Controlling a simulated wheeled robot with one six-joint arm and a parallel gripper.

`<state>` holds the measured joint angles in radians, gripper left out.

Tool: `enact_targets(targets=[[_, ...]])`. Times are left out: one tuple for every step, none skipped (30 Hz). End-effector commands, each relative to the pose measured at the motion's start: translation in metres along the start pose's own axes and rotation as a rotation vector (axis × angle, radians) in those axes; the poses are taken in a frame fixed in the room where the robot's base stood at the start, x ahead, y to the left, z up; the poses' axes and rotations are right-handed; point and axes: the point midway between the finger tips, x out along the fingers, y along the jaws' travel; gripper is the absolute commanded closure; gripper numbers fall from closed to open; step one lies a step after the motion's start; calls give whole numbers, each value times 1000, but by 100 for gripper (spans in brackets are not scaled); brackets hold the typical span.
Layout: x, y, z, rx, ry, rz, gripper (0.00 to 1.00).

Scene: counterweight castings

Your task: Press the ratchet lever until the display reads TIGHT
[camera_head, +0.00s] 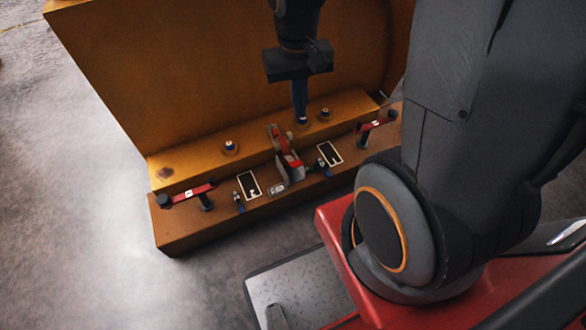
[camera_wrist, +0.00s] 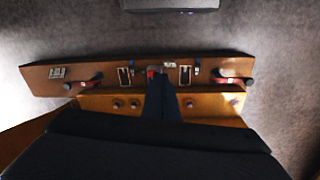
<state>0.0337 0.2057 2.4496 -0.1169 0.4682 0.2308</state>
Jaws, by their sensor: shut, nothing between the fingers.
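The ratchet lever (camera_head: 289,158), red with a grey metal body, stands at the middle of the brown ledge. A small display (camera_head: 276,188) sits on the ledge just in front of it; its text is too small to read. My gripper (camera_head: 301,120) points down, fingers shut and empty, just behind and to the right of the lever in the head view. I cannot tell whether it touches the lever. In the wrist view my shut gripper (camera_wrist: 156,78) hides most of the lever; only a red bit of the lever (camera_wrist: 151,73) shows at the tips.
Red-handled clamps (camera_head: 190,193) (camera_head: 375,125) stand at both ends of the brown ledge (camera_head: 175,232). Dark framed slots (camera_head: 249,185) (camera_head: 330,153) flank the lever. Studs (camera_head: 231,147) (camera_head: 325,114) stand on the yellow step behind. A large yellow casting (camera_head: 180,80) rises at the back.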

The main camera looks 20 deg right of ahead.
Motion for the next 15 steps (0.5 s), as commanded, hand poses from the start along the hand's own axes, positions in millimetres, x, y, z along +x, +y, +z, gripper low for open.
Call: enact_targets(targets=[[27,2,-13,25,-1,8,100],[38,3,-20,41,2,11,100],[53,4,-30,62,6,16,100],[64,5,-37,77,9,19,100],[76,6,-44,92,13,22,100],[92,8,-52,114,17,25,100],[104,9,-59,129,20,27,100],[116,10,-65,146,22,29,100],[132,11,-73,165,27,30,100],[144,11,-79,180,29,30,100],[156,12,-84,193,32,31,100],[173,13,-91,214,35,31,100],[185,14,-96,227,37,30,100],[198,14,-102,243,41,29,100],[214,15,-108,261,43,28,100]])
